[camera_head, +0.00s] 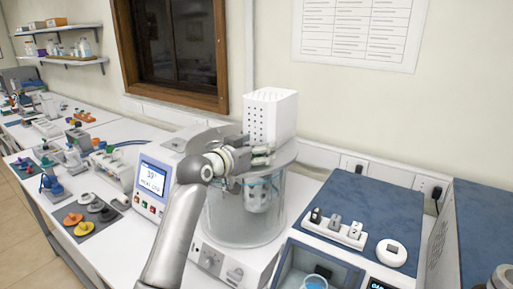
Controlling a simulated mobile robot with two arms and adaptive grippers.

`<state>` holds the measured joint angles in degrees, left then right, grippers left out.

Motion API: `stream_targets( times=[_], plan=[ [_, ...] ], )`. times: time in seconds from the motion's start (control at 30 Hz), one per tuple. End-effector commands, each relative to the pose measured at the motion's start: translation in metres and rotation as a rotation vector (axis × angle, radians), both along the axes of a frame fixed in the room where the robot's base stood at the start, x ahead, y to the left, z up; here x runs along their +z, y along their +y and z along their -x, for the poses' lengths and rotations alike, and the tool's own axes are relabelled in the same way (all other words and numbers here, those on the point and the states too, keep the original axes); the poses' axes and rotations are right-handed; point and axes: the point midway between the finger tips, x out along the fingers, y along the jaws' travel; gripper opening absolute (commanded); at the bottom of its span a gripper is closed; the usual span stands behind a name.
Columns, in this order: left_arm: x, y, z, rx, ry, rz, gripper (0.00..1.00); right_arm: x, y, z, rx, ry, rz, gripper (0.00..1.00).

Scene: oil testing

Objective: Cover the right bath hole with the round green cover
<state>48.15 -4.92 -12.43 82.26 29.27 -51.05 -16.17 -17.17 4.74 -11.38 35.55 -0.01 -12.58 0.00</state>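A clear glass bath (222,216) stands on a white base at the middle of the table. Its grey lid (284,153) carries a tall white perforated housing (270,115). My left gripper (266,155) is over the lid, just in front of this housing, with its fingers pointing right. Whether it holds anything is too small to tell. The right bath hole is not distinguishable, with the gripper and arm covering part of the lid. I cannot make out a round green cover. My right gripper is out of view.
Left of the bath is a controller with a lit screen (155,178). Farther left, a dark mat (95,228) holds orange, yellow and grey round pieces. A blue-topped instrument (385,207) stands close on the right. A wall is behind. Some white tabletop is bare on the left.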

Motion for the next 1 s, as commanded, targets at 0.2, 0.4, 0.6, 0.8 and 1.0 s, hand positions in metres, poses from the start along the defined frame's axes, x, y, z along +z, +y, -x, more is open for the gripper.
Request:
stream_targets(
  times=[0.2, 0.4, 0.6, 0.8, 1.0],
  plan=[
    [-0.0038, 0.0, 0.0, 0.0, 0.0, 0.0, 0.4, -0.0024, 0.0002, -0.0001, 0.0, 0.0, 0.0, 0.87],
    [-0.0079, 0.0, 0.0, 0.0, 0.0, 0.0, 0.4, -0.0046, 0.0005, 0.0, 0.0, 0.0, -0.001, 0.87],
    [-0.0092, -0.0001, 0.0001, 0.0, 0.0, 0.0, 0.74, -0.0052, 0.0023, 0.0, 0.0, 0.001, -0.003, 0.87],
    [-0.0094, 0.0, 0.0, 0.0, 0.0, 0.0, 0.75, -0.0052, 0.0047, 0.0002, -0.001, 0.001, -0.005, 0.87],
    [-0.0083, 0.0022, 0.0026, 0.001, 0.0, 0.0, 0.75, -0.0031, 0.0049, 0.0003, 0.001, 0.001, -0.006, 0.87]
  ],
)
